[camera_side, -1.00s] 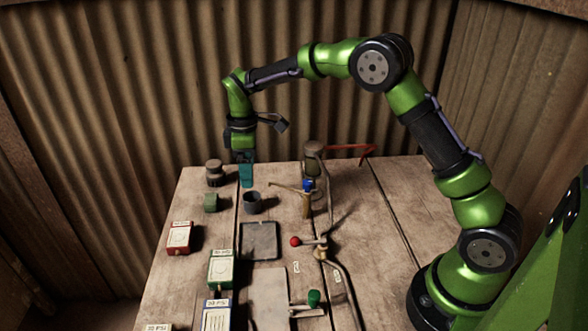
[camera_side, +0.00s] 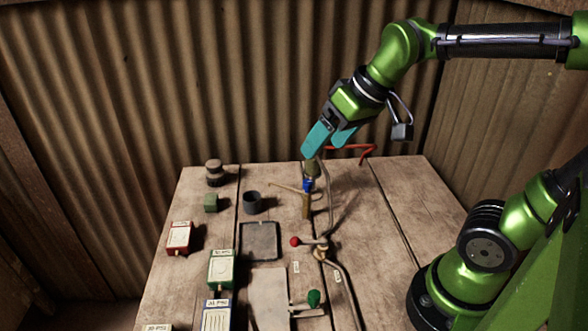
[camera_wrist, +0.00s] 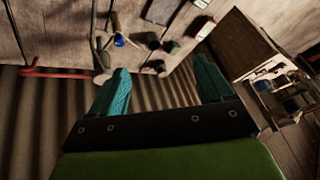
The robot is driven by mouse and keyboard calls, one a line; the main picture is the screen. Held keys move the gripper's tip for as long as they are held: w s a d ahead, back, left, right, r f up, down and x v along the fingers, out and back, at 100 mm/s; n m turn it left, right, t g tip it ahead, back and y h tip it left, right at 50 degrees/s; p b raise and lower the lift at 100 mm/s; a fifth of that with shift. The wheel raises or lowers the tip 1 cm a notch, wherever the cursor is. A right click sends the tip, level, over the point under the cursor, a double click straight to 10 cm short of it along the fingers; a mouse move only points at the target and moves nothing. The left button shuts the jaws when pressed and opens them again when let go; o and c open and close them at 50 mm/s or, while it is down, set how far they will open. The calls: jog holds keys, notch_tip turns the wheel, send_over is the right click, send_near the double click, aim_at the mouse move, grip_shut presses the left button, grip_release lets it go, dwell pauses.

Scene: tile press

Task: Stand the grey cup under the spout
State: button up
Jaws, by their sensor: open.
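The grey cup (camera_side: 252,203) stands upright on the table, left of the tap with the blue handle (camera_side: 308,186). The tap's thin spout (camera_side: 285,188) reaches left toward the cup; its tip looks close to the cup's upper right, and I cannot tell whether it is over the opening. In the wrist view the cup (camera_wrist: 153,41) is small and dark, beside the blue handle (camera_wrist: 119,40). My gripper (camera_side: 324,147) is open and empty, its teal fingers high near the table's back edge, up and right of the cup. It also shows in the wrist view (camera_wrist: 162,72).
A small green block (camera_side: 211,203) and a dark round jar (camera_side: 214,172) stand left of the cup. A dark tray (camera_side: 258,241) lies in front. A red-knobbed lever (camera_side: 296,242), red box (camera_side: 180,238) and green box (camera_side: 221,269) are nearer. A red hooked bar (camera_side: 352,151) lies behind.

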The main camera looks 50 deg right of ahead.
jog(key=s+m, duration=0.1)
jog(key=s+f+t, duration=0.1)
jog(key=s, duration=0.1)
jog(key=s+f+m, duration=0.1)
jog(key=s, duration=0.1)
jog(key=shift+s+m, duration=0.1)
jog(key=shift+m, duration=0.2)
jog(key=w+f+n+g+h, duration=0.1)
jog(key=w+f+n+g, duration=0.2)
jog(key=w, duration=1)
jog(key=w+f+n+g+h, duration=0.1)
jog(key=w+f+n+g, duration=0.1)
jog(key=w, duration=1.2)
jog(key=shift+w+a+f+n+g, duration=0.3)
jog(key=shift+f+n+g, duration=0.1)
jog(key=shift+f+g, duration=0.4)
